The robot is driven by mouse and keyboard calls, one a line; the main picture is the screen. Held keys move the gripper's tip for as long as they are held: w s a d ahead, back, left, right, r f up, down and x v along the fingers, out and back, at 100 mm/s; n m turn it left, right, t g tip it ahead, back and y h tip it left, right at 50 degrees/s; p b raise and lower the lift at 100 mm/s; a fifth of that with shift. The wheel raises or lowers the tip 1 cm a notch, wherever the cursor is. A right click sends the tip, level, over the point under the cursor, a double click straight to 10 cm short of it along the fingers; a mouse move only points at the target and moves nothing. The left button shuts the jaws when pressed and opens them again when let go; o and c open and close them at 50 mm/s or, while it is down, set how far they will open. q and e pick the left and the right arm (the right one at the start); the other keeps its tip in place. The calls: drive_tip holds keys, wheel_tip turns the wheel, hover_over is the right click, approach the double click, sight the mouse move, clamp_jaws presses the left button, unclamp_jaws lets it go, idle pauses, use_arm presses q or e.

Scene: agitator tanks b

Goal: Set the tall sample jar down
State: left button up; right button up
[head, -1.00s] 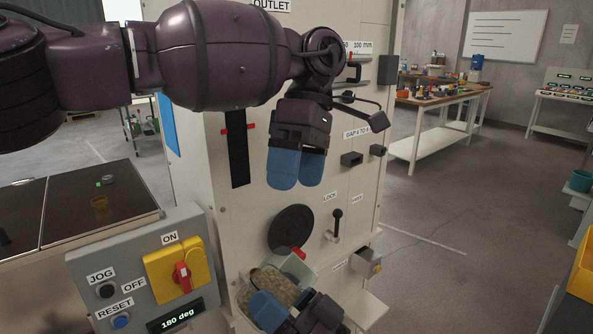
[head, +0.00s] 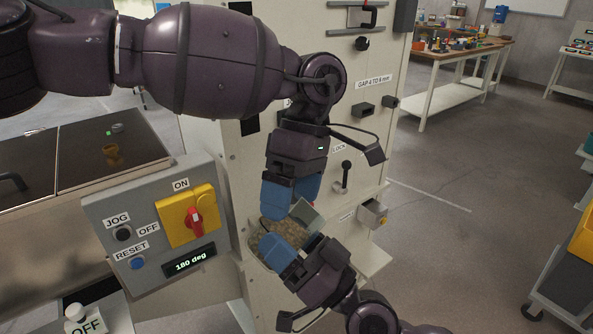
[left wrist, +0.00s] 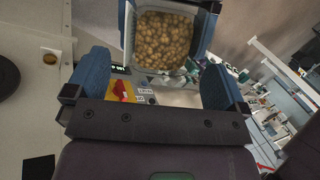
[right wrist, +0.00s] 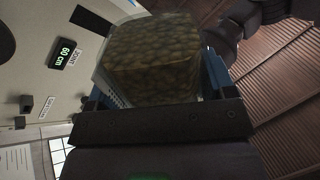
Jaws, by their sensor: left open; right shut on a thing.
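The tall sample jar is a clear, square-sided jar full of brown grains. In the head view it (head: 268,230) is partly hidden by both grippers, against the front of the pale cabinet. My right gripper (head: 290,240) is shut on it from below right. The jar fills the space between the fingers in the right wrist view (right wrist: 155,55). My left gripper (head: 291,200) is open and points down just above the jar. In the left wrist view the jar's open top (left wrist: 165,40) with tan grains lies ahead of the open fingers. Its base is hidden.
The pale cabinet (head: 235,190) stands close behind, with a lock lever (head: 346,178) and small knobs. A grey control box (head: 150,225) reading 180 deg is at the left. A pale ledge (head: 370,264) juts out at lower right. Floor is free farther right.

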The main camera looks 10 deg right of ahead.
use_arm(q)
drive_tip(key=shift+s+a+f, duration=0.1)
drive_tip(key=shift+f, duration=0.15)
drive_tip(key=shift+c, duration=0.3)
drive_tip(key=c, duration=1)
drive_tip(key=shift+o, duration=0.2)
use_arm(e)
drive_tip(key=o, duration=1.1)
drive_tip(key=shift+s, duration=0.1)
